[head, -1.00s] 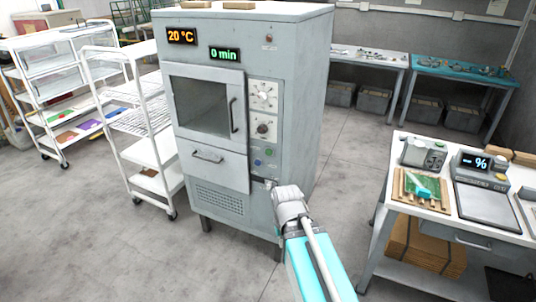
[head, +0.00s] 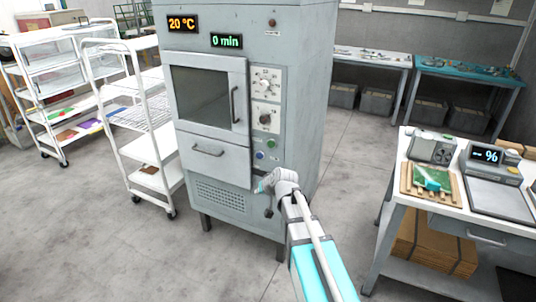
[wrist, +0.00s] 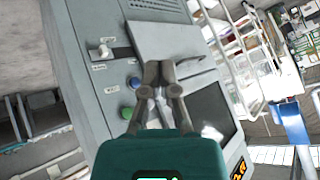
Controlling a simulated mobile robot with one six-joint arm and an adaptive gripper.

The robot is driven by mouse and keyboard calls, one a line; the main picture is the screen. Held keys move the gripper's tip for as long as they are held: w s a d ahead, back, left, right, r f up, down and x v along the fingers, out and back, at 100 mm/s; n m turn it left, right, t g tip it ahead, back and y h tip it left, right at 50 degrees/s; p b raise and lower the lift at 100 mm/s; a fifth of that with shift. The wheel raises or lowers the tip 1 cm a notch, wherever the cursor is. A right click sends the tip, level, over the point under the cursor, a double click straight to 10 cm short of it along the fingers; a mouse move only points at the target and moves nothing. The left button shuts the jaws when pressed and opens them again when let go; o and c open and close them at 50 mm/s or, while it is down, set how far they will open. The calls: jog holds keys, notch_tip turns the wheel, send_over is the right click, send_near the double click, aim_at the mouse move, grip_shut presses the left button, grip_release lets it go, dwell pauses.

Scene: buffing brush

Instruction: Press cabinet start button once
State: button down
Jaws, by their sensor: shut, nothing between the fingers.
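The grey cabinet (head: 213,170) stands ahead with a closed windowed door and a control strip on its right. A green button (head: 271,143) and a blue button (head: 260,155) sit low on that strip. In the wrist view the green button (wrist: 127,113) and blue button (wrist: 134,83) lie just left of the fingers. Their labels are too small to read, so I cannot tell which is start. My gripper (head: 262,186) is shut and empty, in front of the cabinet below the buttons. Its fingertips (wrist: 160,68) show against the cabinet front; contact cannot be told.
Two dials (head: 265,117) sit above the buttons, and displays read 20 °C and 0 min. A switch (wrist: 102,50) is on the panel in the wrist view. White wire carts (head: 150,125) stand left. A white table (head: 450,213) with a scale stands right.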

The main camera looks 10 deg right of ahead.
aim_at(268, 144)
jog(key=w+d+r+m+t+h+b, duration=0.1)
jog(key=w+m+t+b, duration=0.4)
jog(key=w, duration=1.3)
jog(key=shift+d+r+t+b, duration=0.7)
jog(key=shift+d+t+b, duration=0.3)
jog(key=shift+t, duration=0.6)
jog(key=shift+w, duration=0.1)
jog(key=shift+w+d, duration=0.85)
jog(key=shift+w, duration=0.3)
jog(key=shift+w+d, duration=0.8)
jog(key=shift+w, duration=0.3)
jog(key=shift+w+d, duration=0.85)
jog(key=shift+w, duration=0.3)
jog(key=shift+w+d, duration=0.55)
jog(key=shift+w, duration=0.15)
jog(key=shift+s, duration=0.1)
jog(key=shift+s+a, duration=0.55)
jog(key=shift+s, duration=0.1)
